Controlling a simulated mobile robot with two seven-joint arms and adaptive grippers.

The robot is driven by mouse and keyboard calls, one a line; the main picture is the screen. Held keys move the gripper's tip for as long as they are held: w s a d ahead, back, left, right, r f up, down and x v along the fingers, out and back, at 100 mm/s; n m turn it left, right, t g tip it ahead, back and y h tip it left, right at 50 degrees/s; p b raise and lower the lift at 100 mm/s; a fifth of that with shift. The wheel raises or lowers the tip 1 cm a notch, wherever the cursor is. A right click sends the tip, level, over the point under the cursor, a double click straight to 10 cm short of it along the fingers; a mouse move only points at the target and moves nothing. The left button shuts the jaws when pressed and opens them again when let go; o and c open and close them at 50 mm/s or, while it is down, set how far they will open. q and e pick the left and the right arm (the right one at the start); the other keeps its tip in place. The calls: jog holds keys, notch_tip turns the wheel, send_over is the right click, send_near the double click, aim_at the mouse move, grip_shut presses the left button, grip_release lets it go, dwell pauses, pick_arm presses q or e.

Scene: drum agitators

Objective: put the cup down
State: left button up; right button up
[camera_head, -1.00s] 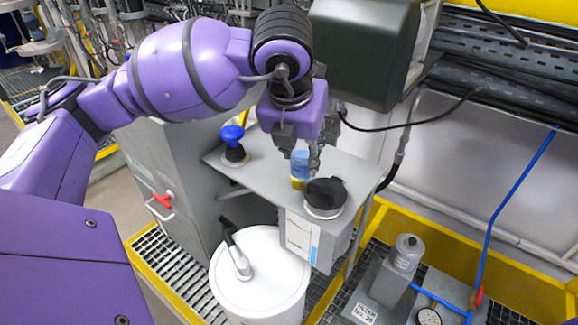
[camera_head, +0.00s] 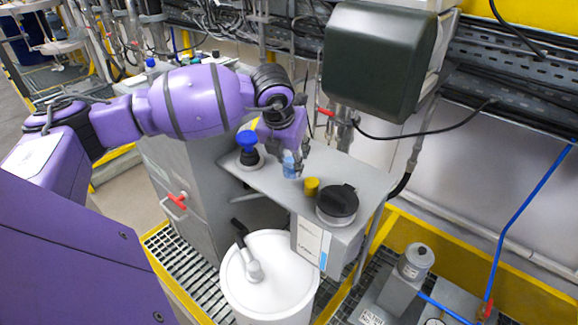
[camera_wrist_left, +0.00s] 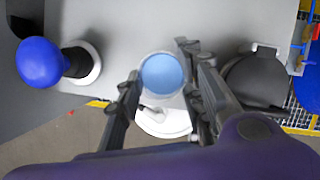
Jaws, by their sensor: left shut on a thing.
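The cup (camera_head: 290,165) is light blue and small, above or on the grey shelf (camera_head: 268,178) in the head view. Its round blue top (camera_wrist_left: 163,74) shows between the fingers in the left wrist view. My left gripper (camera_head: 294,158) points down and is shut on the cup; its two fingers (camera_wrist_left: 160,80) flank it in the wrist view. I cannot tell whether the cup's base touches the shelf. My right gripper is in neither view.
A yellow cylinder (camera_head: 311,186) and a black-lidded round container (camera_head: 338,204) stand right of the cup. A blue-topped black knob (camera_head: 247,146) is to its left. A white drum (camera_head: 268,280) stands below the shelf's front edge. A dark green box (camera_head: 380,60) hangs behind.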

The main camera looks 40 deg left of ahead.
aim_at(289, 165)
pick_arm(q)
jog(key=shift+w+a+f, duration=0.1)
jog(key=shift+a+f, duration=0.1)
jog(key=shift+f, duration=0.05)
jog(key=shift+w+a+f, duration=0.1)
jog(key=shift+f, duration=1.6)
jog(key=shift+f, duration=0.2)
jog(key=o, duration=1)
jog(key=shift+r, duration=0.2)
jog(key=shift+r, duration=0.3)
jog(key=v, duration=1.1)
jog(key=shift+s+r, duration=0.15)
jog(key=shift+s, duration=0.15)
